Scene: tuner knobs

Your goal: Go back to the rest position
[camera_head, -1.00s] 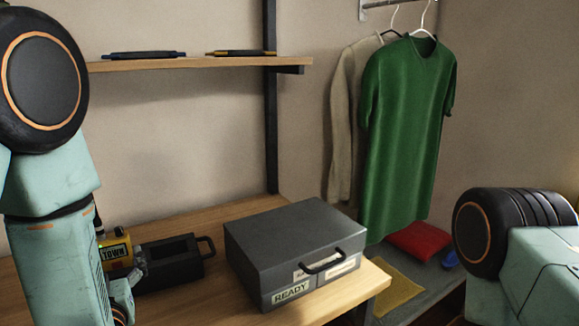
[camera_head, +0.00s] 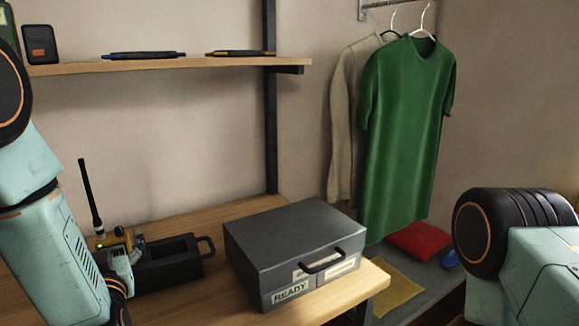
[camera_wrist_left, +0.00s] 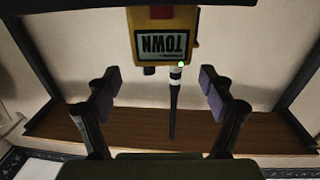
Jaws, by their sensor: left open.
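My left gripper (camera_wrist_left: 159,86) is open in the left wrist view, its two dark fingers with purple pads apart and nothing between the pads but part of the view to the radio. The yellow radio (camera_wrist_left: 182,22), with a TOWN display upside down in this view, a lit green light and a black antenna, lies beyond the fingertips. In the head view the radio (camera_head: 101,243) stands upright on the desk, partly hidden by my left gripper (camera_head: 126,262). My right arm shows at lower right; its gripper is out of view.
A black open tray with a handle (camera_head: 178,270) sits beside the radio. A grey READY case (camera_head: 290,240) stands on the wooden desk (camera_head: 225,208). A shelf (camera_head: 200,64) is above. A green shirt (camera_head: 405,140) hangs at right.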

